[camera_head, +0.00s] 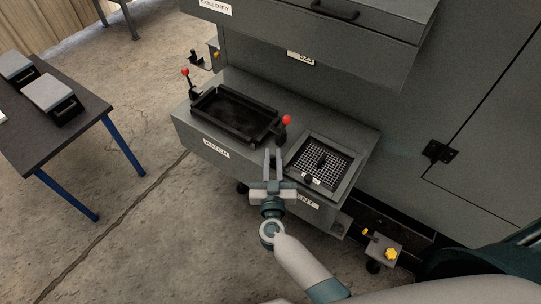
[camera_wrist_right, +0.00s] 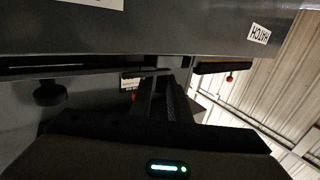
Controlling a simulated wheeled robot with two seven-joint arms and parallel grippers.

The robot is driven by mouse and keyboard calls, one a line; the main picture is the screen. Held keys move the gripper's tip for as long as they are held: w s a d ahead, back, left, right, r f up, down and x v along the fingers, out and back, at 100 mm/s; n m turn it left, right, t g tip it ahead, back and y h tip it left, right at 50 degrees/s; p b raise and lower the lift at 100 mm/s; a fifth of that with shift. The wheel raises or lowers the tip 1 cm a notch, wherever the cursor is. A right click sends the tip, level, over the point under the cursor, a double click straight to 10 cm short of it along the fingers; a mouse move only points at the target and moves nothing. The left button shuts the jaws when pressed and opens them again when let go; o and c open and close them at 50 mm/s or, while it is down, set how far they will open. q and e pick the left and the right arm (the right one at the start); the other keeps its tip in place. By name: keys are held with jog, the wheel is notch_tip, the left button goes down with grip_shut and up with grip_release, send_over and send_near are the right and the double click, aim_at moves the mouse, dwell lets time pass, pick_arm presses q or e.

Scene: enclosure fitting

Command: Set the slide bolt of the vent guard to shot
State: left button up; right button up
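The vent guard (camera_head: 343,153) is a light mesh grille in a grey frame on the right part of the low bench top. A dark upright piece stands on the mesh, and a small pale piece (camera_head: 308,180) sits at its front edge. I cannot make out the slide bolt or its position. My right gripper (camera_head: 273,152) is just left of the guard, in front of the bench, and partly covers the VENT label. Its two fingers are parallel with a narrow gap and nothing visible between them. They also show in the wrist view (camera_wrist_right: 163,95). My left gripper is out of view.
A black-rimmed hatch (camera_head: 202,111) with red-knobbed levers (camera_head: 286,120) lies left of the guard. A grey cabinet with an overhanging drawer (camera_head: 330,38) rises behind. A dark table (camera_head: 65,130) stands at left. A yellow-knobbed fitting (camera_head: 380,250) sits low at right. Open floor lies in front.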

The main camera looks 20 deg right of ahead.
jog(key=shift+o, duration=1.2)
jog(key=shift+s+d, duration=0.1)
jog(key=shift+s+a, duration=0.2)
jog(key=shift+s, duration=0.3)
jog(key=p+v, duration=0.4)
jog(key=v, duration=1.2)
jog(key=shift+s, duration=0.25)
